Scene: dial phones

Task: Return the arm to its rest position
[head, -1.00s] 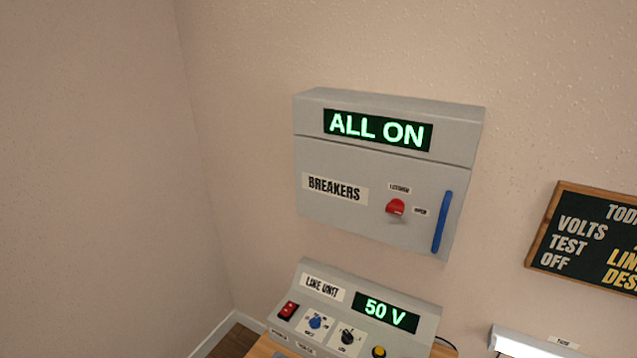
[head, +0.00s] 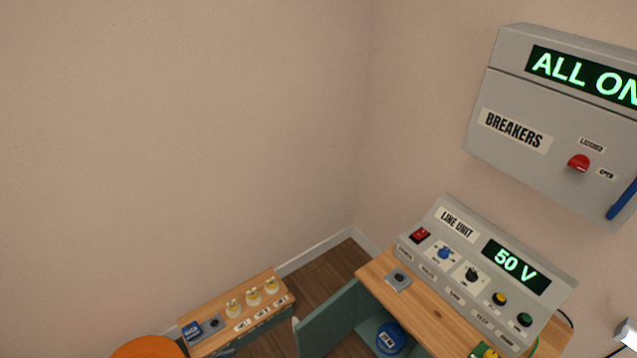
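Neither of my arms nor grippers shows in the head view. The grey breaker box (head: 530,105) hangs on the wall at the upper right, its door shut, its display reading "ALL ON". Its red latch knob (head: 579,163) and blue handle (head: 624,199) show, the handle cut by the right edge. Below it the line unit (head: 487,275) stands on a wooden desk (head: 395,313) and its display reads "50 V".
A teal cabinet door (head: 327,318) stands open under the desk, with a blue round object (head: 391,339) inside. A low wooden shelf (head: 225,341) at the bottom left holds several small white-and-yellow items. An orange round thing (head: 150,348) is at the bottom edge.

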